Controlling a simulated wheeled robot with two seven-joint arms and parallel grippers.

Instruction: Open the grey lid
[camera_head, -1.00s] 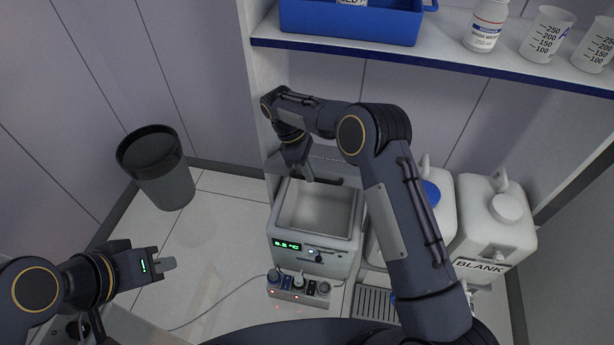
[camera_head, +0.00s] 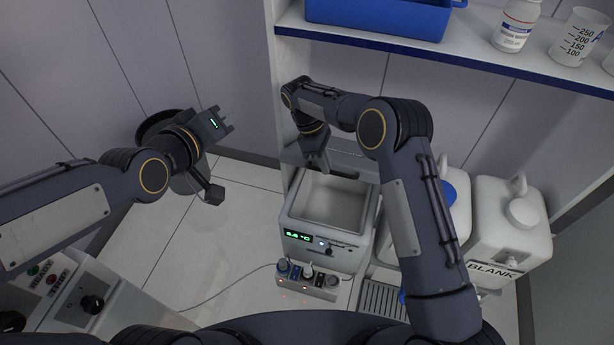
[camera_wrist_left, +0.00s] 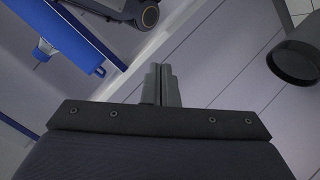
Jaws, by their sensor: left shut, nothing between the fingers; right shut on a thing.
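The bath (camera_head: 334,232) is a light grey box with a green display. Its top is open and the pale basin inside shows. The grey lid (camera_head: 352,160) stands raised at the bath's back edge, with a dark handle (camera_head: 345,173) on it. My right gripper (camera_head: 322,168) is shut on the lid's handle at its left end, and my right arm partly hides this area. My left gripper (camera_head: 231,121) is shut and empty, in the air left of the bath. In the left wrist view its closed fingers (camera_wrist_left: 160,84) point away with nothing between them.
A black bin (camera_head: 165,125) stands behind my left arm. A shelf (camera_head: 480,62) with a blue crate (camera_head: 380,18) and bottles hangs above. White canisters (camera_head: 505,225) stand right of the bath. A socket strip (camera_head: 306,280) lies in front.

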